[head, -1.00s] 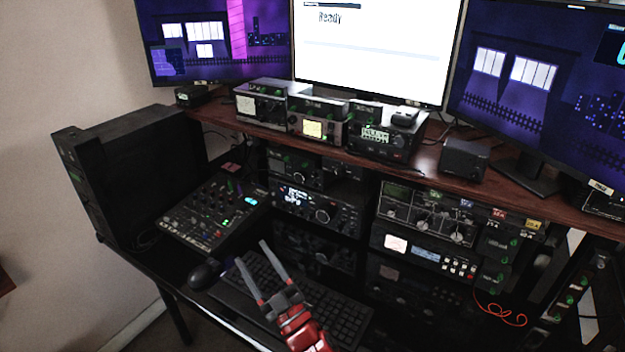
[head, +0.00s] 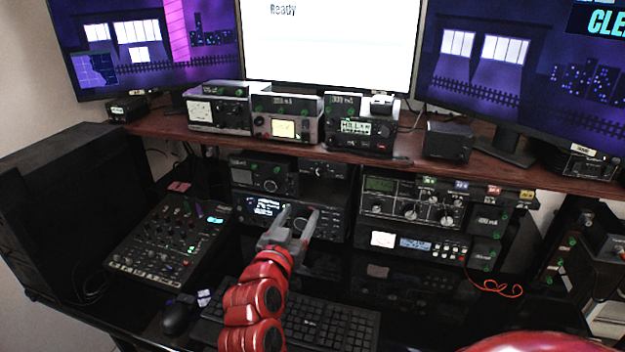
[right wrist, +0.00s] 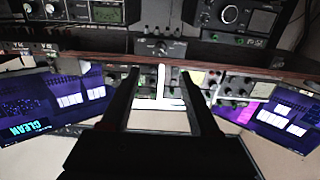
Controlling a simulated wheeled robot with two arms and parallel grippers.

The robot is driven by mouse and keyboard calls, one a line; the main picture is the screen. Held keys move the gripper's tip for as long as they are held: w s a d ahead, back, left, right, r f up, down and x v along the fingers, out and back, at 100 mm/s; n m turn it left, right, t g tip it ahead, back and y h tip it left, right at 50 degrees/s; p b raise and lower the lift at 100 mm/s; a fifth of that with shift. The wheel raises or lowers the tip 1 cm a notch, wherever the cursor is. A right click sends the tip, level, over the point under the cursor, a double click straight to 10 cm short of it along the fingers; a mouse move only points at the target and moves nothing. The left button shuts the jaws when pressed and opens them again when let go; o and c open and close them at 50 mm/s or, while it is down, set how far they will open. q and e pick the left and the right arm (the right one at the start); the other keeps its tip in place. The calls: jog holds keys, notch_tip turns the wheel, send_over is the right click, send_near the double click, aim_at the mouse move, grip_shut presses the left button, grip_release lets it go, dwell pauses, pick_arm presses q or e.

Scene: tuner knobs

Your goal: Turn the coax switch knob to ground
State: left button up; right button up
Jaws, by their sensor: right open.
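A small dark box (head: 328,169) with a single knob hangs under the shelf, between a radio and a wide tuner; it looks like the coax switch, but its label is too small to read. In the right wrist view, which is upside down, the box (right wrist: 160,48) and its knob (right wrist: 161,47) show beyond the fingertips. My right gripper (head: 299,214) is open and empty, below the box and in front of the lower radio. Its two fingers show apart in the right wrist view (right wrist: 159,85), touching nothing I can see. My left gripper is not in view.
The wooden shelf (head: 400,170) overhangs the box. The upper radio (head: 264,175) is left, the wide tuner (head: 410,203) right. A keyboard (head: 325,325), mouse (head: 177,318) and mixer (head: 170,240) lie on the desk. A red wire (head: 490,287) is at right.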

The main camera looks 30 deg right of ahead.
aim_at(319, 176)
jog(key=p+x, duration=0.2)
jog(key=x, duration=1.3)
jog(key=shift+w+d+p, duration=0.2)
jog(key=shift+w+p, duration=0.1)
jog(key=shift+p, duration=0.1)
grip_shut()
